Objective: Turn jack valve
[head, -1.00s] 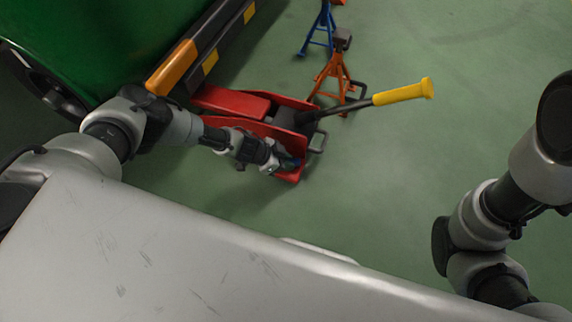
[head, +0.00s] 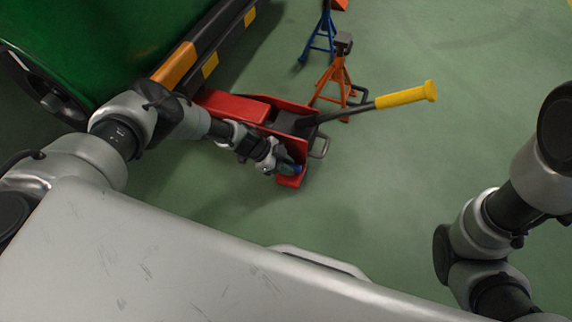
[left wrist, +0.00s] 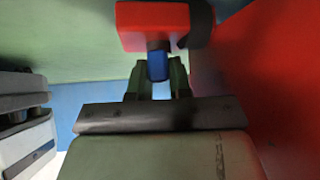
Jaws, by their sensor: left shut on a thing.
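The red floor jack (head: 237,107) lies on the green floor, with a black lever ending in a yellow grip (head: 405,95). My left gripper (head: 292,168) is at the jack's near end, beside its red side plate. In the left wrist view my left gripper (left wrist: 157,84) has its two fingers around a small blue piece, which I take for the jack valve (left wrist: 157,64). This blue piece sits against a red block (left wrist: 153,23). The fingers hide part of it. My right arm shows at the right of the head view, but its gripper is out of view.
A green vehicle (head: 95,40) with an orange and black bumper bar (head: 176,64) stands at the upper left. An orange jack stand (head: 335,75) and a blue one (head: 322,38) stand behind the jack. Floor to the right is clear.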

